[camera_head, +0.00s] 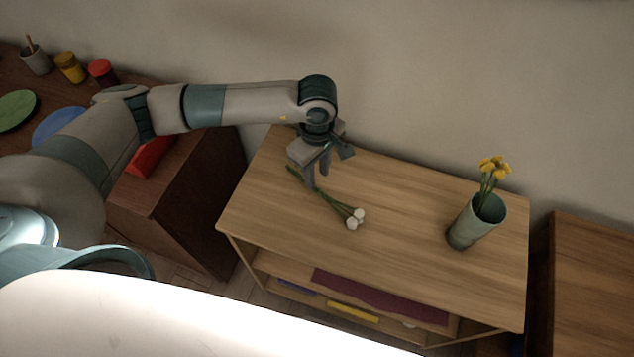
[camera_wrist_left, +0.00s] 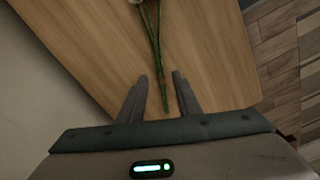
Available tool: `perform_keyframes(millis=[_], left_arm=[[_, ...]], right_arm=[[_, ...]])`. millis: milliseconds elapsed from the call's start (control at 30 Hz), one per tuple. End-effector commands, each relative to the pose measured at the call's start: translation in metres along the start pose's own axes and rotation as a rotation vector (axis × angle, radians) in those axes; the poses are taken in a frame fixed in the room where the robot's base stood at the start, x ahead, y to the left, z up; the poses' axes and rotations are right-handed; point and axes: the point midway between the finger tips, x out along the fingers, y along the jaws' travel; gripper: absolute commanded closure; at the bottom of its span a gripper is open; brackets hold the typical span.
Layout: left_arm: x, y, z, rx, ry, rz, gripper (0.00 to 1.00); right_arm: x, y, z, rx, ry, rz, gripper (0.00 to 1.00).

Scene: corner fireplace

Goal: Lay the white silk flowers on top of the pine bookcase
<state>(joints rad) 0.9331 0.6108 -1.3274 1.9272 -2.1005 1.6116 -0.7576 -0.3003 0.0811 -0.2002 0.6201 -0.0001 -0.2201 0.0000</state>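The white silk flowers (camera_head: 355,217) lie on the top of the pine bookcase (camera_head: 405,195), blossoms toward the front and green stems running back left. In the left wrist view the green stems (camera_wrist_left: 153,35) run down toward the fingers, and the blossoms are mostly cut off at the top edge. My left gripper (camera_head: 318,178) is over the bookcase top at the stem end, pointing down. In the wrist view its fingers (camera_wrist_left: 160,78) are apart, with the stem ends showing between them and no finger visibly pressing on them. My right gripper is not in view.
A grey-green vase (camera_head: 475,222) with yellow flowers (camera_head: 494,167) stands at the bookcase's right end. A dark wooden cabinet at left bears a blue plate (camera_head: 60,124), a green plate (camera_head: 16,106), jars and a red object (camera_head: 150,155). The bookcase top between flowers and vase is clear.

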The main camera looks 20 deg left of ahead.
Motion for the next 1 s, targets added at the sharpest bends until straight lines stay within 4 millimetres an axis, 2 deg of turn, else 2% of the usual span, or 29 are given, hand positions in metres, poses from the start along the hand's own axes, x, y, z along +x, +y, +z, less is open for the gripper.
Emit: perform_keyframes(millis=[33, 200, 400, 700, 1000], left_arm=[[-0.007, 0.002, 0.0, 0.001, 0.0, 0.005, 0.69], [-0.036, 0.001, 0.0, 0.0, 0.001, 0.003, 0.69], [-0.059, 0.001, 0.0, 0.0, 0.0, 0.002, 0.69], [-0.066, 0.0, 0.0, -0.001, 0.001, 0.0, 0.69], [-0.066, 0.0, 0.0, -0.001, 0.0, 0.0, 0.69]], right_arm=[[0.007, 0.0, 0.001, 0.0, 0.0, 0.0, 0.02], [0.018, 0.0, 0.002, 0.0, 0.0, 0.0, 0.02], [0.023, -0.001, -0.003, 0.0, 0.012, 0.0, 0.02], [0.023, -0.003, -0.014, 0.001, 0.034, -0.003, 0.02], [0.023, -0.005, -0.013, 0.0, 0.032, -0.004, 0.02]])
